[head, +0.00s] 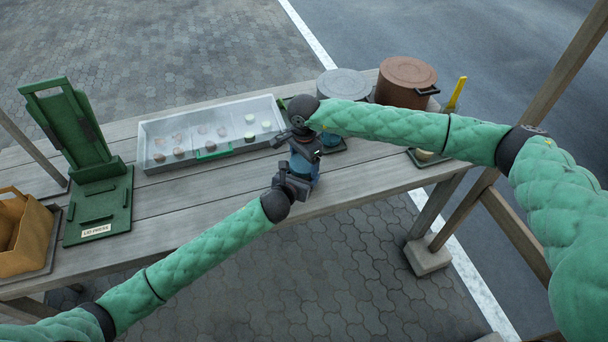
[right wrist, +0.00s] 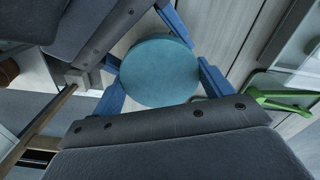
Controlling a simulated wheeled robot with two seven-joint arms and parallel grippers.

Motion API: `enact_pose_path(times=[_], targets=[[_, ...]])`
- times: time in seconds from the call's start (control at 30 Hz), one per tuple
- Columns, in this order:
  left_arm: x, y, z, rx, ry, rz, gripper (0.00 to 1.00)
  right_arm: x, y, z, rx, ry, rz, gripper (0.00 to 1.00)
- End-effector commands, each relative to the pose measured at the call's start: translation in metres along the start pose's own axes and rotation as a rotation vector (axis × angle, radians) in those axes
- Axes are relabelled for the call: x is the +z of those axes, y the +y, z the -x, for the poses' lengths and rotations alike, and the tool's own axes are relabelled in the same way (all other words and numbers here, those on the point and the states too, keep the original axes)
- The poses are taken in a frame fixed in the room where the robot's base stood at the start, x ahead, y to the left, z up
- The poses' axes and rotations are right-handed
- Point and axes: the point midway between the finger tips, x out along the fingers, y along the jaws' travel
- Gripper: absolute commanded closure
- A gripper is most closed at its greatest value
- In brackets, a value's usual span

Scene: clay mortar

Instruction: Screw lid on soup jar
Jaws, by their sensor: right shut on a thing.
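My right gripper (head: 304,160) points down over the front edge of the bench, right of centre. In the right wrist view it is shut on a round teal lid (right wrist: 160,70), seen from above between blue fingers. What lies under the lid is hidden, so I cannot tell whether it sits on the soup jar. My left gripper (head: 296,184) reaches in from the lower left, close below the right one at the same blue spot. Its fingers are partly covered, so its opening cannot be told. The jar itself is not clearly visible.
A pale tray (head: 145,150) with several small round pieces lies left of the grippers. A green lid press (head: 98,190) and a tan box (head: 25,235) stand further left. A brown pot (head: 405,78) and a grey-lidded pot (head: 343,84) stand behind to the right.

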Motion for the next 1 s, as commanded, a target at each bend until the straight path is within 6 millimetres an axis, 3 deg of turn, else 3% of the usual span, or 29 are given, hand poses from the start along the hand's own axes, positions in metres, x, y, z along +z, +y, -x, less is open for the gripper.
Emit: enact_pose_path(times=[0.9, 1.0], targets=[[0.0007, -0.0015, 0.0003, -0.002, -0.001, 0.000, 0.94, 0.0017, -0.0004, -0.0007, 0.000, -0.002, -1.262, 0.49], [0.0008, -0.0017, 0.0004, -0.003, -0.001, 0.000, 0.94, 0.0015, -0.0006, -0.0004, 0.000, -0.002, -1.308, 0.49]])
